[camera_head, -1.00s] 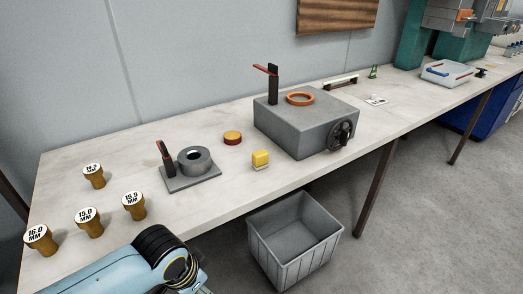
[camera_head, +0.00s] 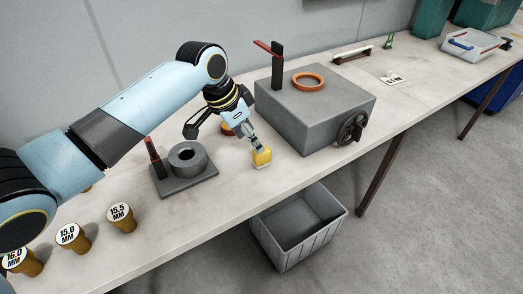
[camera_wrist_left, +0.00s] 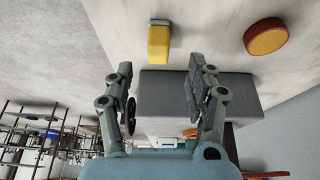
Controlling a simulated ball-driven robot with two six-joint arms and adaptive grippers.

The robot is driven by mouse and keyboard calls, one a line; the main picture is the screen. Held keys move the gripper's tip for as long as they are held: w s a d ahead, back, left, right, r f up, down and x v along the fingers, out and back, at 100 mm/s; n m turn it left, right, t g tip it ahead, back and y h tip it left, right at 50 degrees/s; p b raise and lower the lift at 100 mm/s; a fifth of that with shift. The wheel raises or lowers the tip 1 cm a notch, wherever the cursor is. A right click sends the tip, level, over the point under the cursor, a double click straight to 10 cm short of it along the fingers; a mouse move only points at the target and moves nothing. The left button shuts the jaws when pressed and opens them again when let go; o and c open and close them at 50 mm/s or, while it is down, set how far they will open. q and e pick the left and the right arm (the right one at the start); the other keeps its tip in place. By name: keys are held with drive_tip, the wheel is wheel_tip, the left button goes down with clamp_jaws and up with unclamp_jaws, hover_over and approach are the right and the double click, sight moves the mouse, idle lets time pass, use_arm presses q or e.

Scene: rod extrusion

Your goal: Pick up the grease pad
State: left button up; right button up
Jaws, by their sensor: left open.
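The yellow block with a pale base, which looks like the grease pad (camera_head: 262,157), sits on the workbench between the small ring fixture and the big grey box. My left gripper (camera_head: 224,140) is open and empty just above and behind it, with one finger close to the block in the head view. Whether they touch I cannot tell. In the left wrist view the block (camera_wrist_left: 159,42) lies ahead of the spread fingers (camera_wrist_left: 160,75), roughly in line with the gap between them. My right gripper is not in view.
A round red-and-yellow tin (camera_wrist_left: 266,36) is close by, partly hidden behind my gripper in the head view. The grey box (camera_head: 318,118) bears an orange ring and handwheel. The ring fixture (camera_head: 186,168) and several labelled plugs (camera_head: 121,216) stand left. A grey bin (camera_head: 298,226) is below.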

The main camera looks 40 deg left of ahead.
sight(262, 154)
use_arm(q)
drive_tip(key=shift+w+d+f, duration=0.1)
drive_tip(key=shift+d+f, duration=0.1)
drive_tip(key=shift+f, duration=0.35)
drive_tip(key=shift+w+d+f, duration=0.1)
drive_tip(key=shift+d+f, duration=0.1)
drive_tip(key=shift+f, duration=0.3)
drive_tip(key=shift+w+f, duration=0.15)
drive_tip(key=shift+f, duration=0.1)
drive_tip(key=x, duration=0.5)
drive_tip(key=shift+w, duration=0.15)
drive_tip(key=shift+f, duration=0.1)
drive_tip(key=shift+c, duration=1.6)
drive_tip(key=c, duration=0.7)
clamp_jaws()
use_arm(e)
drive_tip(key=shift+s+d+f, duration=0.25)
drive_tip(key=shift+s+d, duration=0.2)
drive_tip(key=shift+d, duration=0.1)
